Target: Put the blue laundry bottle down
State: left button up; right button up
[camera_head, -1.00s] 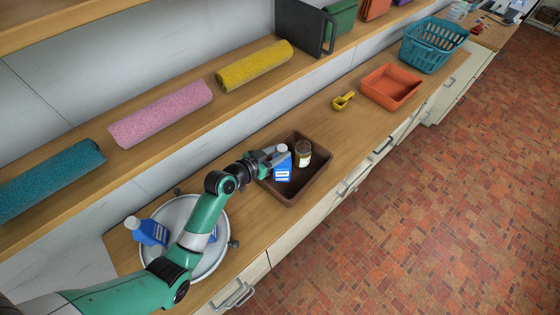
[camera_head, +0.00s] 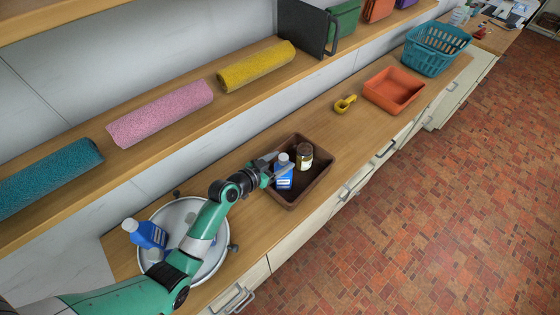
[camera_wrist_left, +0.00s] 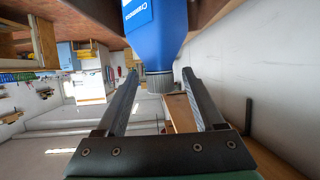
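The blue laundry bottle (camera_head: 284,180) with a pale cap and a white label stands upright in the brown tub (camera_head: 317,186), at its left side. My left gripper (camera_head: 280,164) is at the bottle's cap end, reaching in from the left. In the left wrist view the gripper (camera_wrist_left: 160,76) is open. Its fingers are on either side of the bottle's grey cap (camera_wrist_left: 159,82), with gaps showing. The blue body (camera_wrist_left: 158,35) lies beyond the fingertips. The bottle's base is hard to make out. My right gripper is not in view.
A dark-lidded jar (camera_head: 305,157) stands in the tub, close behind the bottle. A second blue bottle (camera_head: 152,236) is on the round white tray (camera_head: 172,214), partly under my left arm. A yellow scoop (camera_head: 345,104) and orange bin (camera_head: 394,90) are further along the counter.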

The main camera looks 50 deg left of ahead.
pick_arm(q)
jog(key=shift+r, duration=0.15)
jog(key=shift+s+r+p, duration=0.15)
jog(key=shift+s+p, duration=0.1)
jog(key=shift+p, duration=0.05)
jog(key=p+v, duration=0.1)
jog(key=v, duration=1)
jog(key=shift+s+p, duration=0.25)
jog(key=shift+p, duration=0.15)
